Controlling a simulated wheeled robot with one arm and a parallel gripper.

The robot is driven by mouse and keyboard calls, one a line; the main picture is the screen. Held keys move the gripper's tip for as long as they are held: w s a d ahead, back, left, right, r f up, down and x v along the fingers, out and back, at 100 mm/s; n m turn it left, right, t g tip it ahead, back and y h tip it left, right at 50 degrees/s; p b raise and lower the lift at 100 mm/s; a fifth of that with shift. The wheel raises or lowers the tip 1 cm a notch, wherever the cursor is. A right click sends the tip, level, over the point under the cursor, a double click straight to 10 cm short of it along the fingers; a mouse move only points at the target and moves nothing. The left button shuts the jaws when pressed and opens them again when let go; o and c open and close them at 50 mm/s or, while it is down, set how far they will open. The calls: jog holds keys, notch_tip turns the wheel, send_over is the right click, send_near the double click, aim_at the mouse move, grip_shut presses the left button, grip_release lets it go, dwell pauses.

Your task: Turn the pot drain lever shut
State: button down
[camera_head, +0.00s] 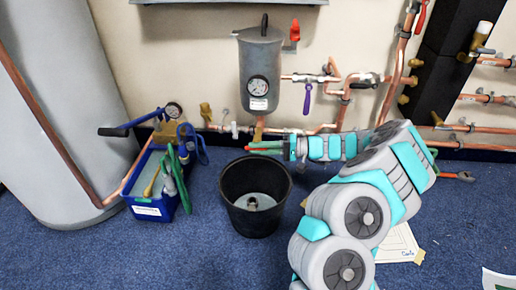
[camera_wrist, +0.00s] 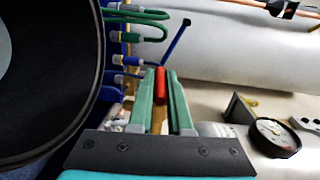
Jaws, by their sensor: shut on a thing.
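The grey pot (camera_head: 260,72) hangs on the wall with a round dial on its front. A brass fitting (camera_head: 259,129) shows under it. My gripper (camera_head: 258,148) reaches in from the right, below the pot and just above the bucket's back rim. In the wrist view its two green fingers (camera_wrist: 161,85) are closed on a slim red lever handle (camera_wrist: 160,86), which sticks out between the fingertips. The lever's base and valve are hidden by the gripper, so its exact angle is hard to tell.
A black bucket (camera_head: 228,203) stands under my gripper, close to it. A blue crate (camera_head: 133,200) with hoses stands left. A large white tank (camera_head: 66,150) fills the far left. Copper pipes (camera_head: 400,55) with valves line the wall. A paper sheet (camera_head: 398,243) lies on the carpet.

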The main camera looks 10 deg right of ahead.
jog(key=shift+f+y, duration=0.2)
jog(key=shift+y, duration=0.4)
jog(key=shift+t, duration=0.3)
jog(key=c, duration=0.8)
grip_release()
jog(key=shift+r, duration=0.1)
jog(key=shift+c, duration=0.2)
jog(key=shift+d, duration=0.1)
jog(key=v, duration=0.7)
jog(key=shift+d+p, duration=0.4)
jog(key=shift+s, duration=0.1)
